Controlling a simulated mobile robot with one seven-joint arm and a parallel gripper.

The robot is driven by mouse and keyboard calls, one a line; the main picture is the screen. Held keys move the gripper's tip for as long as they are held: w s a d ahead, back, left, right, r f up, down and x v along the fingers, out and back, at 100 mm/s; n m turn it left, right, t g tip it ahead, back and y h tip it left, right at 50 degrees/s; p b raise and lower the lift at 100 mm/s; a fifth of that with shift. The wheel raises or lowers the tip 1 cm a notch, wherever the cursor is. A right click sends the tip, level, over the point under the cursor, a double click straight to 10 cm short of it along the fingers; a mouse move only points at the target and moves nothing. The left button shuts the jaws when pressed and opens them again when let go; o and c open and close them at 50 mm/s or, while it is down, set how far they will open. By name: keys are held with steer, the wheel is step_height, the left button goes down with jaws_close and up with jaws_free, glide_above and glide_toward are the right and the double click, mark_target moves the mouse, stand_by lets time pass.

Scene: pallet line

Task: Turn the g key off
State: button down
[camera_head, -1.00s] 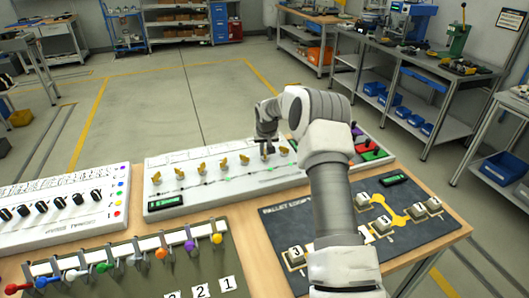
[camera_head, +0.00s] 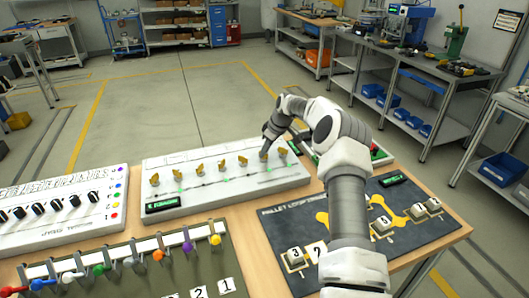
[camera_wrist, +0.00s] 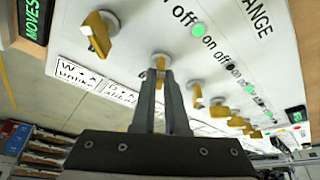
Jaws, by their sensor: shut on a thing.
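A white panel (camera_head: 215,190) on the wooden bench carries a row of yellow keys. My gripper (camera_head: 265,151) is at the second key from the right in the head view. In the wrist view, my gripper (camera_wrist: 160,78) is shut on this yellow key (camera_wrist: 160,63), whose tip shows between the fingers. The end key (camera_head: 282,152) stands free just right of it; it also shows large in the wrist view (camera_wrist: 98,35). The remaining keys (camera_wrist: 218,109) run away to the right in the wrist view. Key letters are not readable.
A black pallet board (camera_head: 350,255) with white blocks lies at right. A small panel with red and green parts (camera_head: 378,155) is close behind my wrist. A knob panel (camera_head: 60,210) and a rack of coloured levers (camera_head: 130,280) are at left. Several green lights (camera_wrist: 198,30) are lit beside the keys.

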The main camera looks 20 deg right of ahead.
steer(key=shift+n, duration=0.7)
steer(key=shift+g, duration=0.3)
steer(key=c, duration=0.9)
jaws_free()
steer(key=shift+c, duration=0.2)
steer(key=v, duration=1.7)
steer(key=shift+s+d, duration=0.15)
steer(key=shift+d, duration=0.2)
steer(key=shift+a+r, duration=0.1)
steer(key=shift+r, duration=0.1)
